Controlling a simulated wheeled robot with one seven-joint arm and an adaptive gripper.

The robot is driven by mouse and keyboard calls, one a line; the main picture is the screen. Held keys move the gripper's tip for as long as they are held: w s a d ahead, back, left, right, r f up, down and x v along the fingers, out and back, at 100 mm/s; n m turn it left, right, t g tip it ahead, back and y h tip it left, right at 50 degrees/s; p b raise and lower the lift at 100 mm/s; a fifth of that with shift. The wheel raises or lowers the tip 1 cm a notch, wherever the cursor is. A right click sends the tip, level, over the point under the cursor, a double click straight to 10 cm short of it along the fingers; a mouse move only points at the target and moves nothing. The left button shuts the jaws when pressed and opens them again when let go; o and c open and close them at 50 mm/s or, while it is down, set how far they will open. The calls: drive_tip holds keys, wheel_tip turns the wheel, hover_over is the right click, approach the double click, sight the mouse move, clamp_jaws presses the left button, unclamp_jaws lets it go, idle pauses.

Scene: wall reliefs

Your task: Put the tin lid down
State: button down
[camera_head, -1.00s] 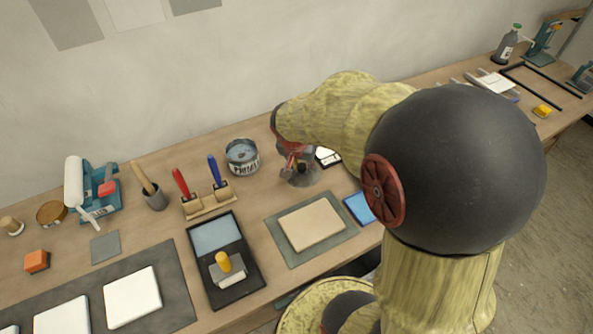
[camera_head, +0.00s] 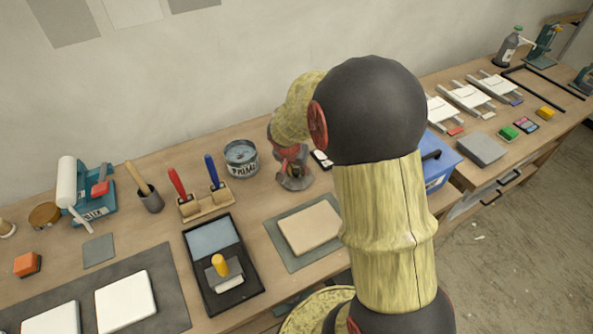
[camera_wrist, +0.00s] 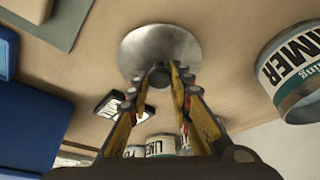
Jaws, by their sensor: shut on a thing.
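The tin lid (camera_wrist: 160,45) is a round silver-grey disc with a dark knob, at the top middle of the wrist view. My gripper (camera_wrist: 161,78) is shut on its knob. In the head view the lid (camera_head: 296,182) shows under my gripper (camera_head: 291,163), partly hidden by it. It is at the tabletop, right of the open primer tin (camera_head: 241,159). I cannot tell whether it rests flat on the wood or hangs just above it. The tin (camera_wrist: 291,75) also shows at the right of the wrist view, apart from the lid.
A beige slab on a grey-green mat (camera_head: 272,232) lies in front of the lid. A small black-and-white item (camera_head: 322,159) lies close behind the lid to the right. A blue box (camera_head: 440,160) is further right.

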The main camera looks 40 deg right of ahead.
drive_tip(key=c, duration=1.6)
unclamp_jaws()
drive_tip(key=s+a+r+n+t+p, duration=0.1)
drive_tip(key=s+a+r, duration=0.25)
drive_tip(key=r, duration=0.35)
drive_tip(key=s+a+r+n+y+p, duration=0.1)
drive_tip(key=s+a+r+n, duration=0.1)
drive_tip(key=a+r, duration=0.4)
drive_tip(key=s+a+r+n+t+p, duration=0.1)
drive_tip(key=s+a+r, duration=0.25)
drive_tip(key=r, duration=0.45)
drive_tip(key=s+a+r+n+y, duration=0.1)
drive_tip(key=s+a+n, duration=0.1)
drive_tip(key=s+a, duration=0.1)
drive_tip(key=s+a+r+n, duration=0.2)
drive_tip(key=s+a+n, duration=0.1)
drive_tip(key=s+a, duration=0.1)
drive_tip(key=s+a+r+n+t+y, duration=0.1)
drive_tip(key=s+a+n, duration=0.1)
drive_tip(key=s+a, duration=0.1)
drive_tip(key=shift+s+a+r+y, duration=0.2)
drive_tip(key=shift+s+a+y, duration=0.15)
drive_tip(key=shift+a, duration=0.35)
